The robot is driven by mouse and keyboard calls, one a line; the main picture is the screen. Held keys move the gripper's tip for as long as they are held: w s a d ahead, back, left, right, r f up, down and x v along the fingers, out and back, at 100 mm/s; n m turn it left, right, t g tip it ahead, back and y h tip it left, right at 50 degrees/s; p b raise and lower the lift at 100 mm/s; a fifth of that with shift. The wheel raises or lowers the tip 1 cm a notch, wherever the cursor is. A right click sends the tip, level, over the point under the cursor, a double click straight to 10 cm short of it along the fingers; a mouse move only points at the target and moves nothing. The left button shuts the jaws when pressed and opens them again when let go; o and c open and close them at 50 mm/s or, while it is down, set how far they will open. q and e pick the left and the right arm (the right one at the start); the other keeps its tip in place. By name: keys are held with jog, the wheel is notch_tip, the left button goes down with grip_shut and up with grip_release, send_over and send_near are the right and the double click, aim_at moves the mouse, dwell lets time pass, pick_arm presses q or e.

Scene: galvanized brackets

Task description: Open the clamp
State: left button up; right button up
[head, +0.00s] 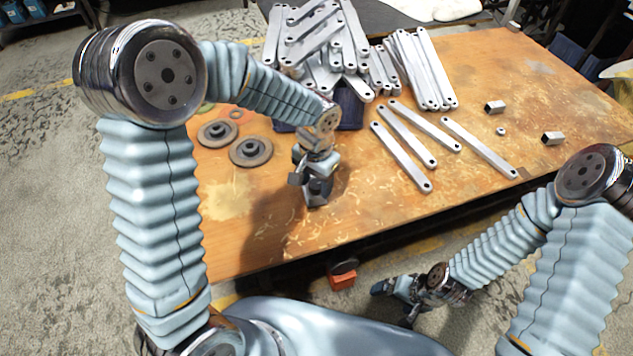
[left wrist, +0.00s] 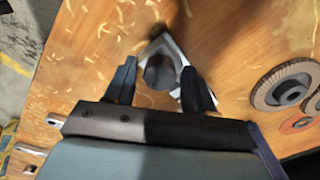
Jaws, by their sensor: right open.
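A small silvery metal piece with a dark round part, which seems to be the clamp (head: 316,199), stands on the wooden bench near its front edge. In the left wrist view this piece (left wrist: 160,70) shows between and beyond my fingers. My left gripper (head: 305,182) is right over it, pointing down, and hides much of it. In the left wrist view the fingers (left wrist: 160,84) are apart, one on each side; I cannot tell whether either touches it. My right gripper (head: 391,303) is open and empty, low in front of the bench.
Grinding discs (head: 251,151) lie left of my left gripper. Several metal bars (head: 403,157) lie to the right, with a pile of brackets (head: 320,45) behind. Small metal blocks (head: 553,138) lie at the right. An orange object (head: 342,281) is below the bench's front edge. The front right is clear.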

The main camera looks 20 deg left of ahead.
pick_arm(q)
jog(key=c, duration=0.8)
